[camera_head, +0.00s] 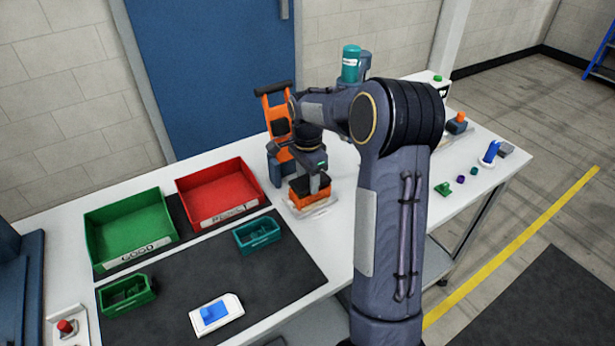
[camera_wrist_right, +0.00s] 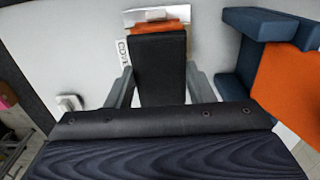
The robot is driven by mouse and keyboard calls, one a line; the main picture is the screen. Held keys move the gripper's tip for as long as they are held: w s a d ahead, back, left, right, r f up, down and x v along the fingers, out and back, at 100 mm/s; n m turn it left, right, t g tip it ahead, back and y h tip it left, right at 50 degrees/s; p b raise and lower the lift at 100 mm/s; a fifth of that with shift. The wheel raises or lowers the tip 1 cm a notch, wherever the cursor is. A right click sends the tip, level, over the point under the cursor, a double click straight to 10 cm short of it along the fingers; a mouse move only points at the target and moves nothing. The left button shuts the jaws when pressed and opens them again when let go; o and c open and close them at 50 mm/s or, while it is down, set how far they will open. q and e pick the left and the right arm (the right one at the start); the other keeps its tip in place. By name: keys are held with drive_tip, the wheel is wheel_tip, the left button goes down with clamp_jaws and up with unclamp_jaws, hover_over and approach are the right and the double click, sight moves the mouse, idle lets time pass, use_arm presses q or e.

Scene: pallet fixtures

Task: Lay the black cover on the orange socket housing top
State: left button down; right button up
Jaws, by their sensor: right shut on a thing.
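The orange socket housing (camera_head: 311,200) sits in a pale fixture on the white table, in the middle of the head view. My right gripper (camera_head: 318,181) points down just above it. In the right wrist view this gripper (camera_wrist_right: 159,80) is shut on the black cover (camera_wrist_right: 158,68), a finger on each side. The housing (camera_wrist_right: 160,27) shows as an orange strip past the cover's far edge. The cover lies over the housing and hides most of its top. I cannot tell whether they touch. My left gripper is not in view.
An orange frame with a black handle (camera_head: 273,88) and a blue base stands close behind my right gripper. Red (camera_head: 245,204) and green (camera_head: 107,257) bins stand left, with small green trays and a white-and-blue piece (camera_head: 216,313) on a dark mat. Small parts lie right.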

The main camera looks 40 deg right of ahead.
sight(307, 181)
drive_tip(key=shift+f+b, duration=0.3)
drive_tip(key=shift+f, duration=0.25)
drive_tip(key=o, duration=1)
drive_tip(key=shift+o, duration=0.2)
drive_tip(key=shift+r, duration=0.15)
wheel_tip(307, 181, up, 8)
drive_tip(key=shift+f, duration=0.2)
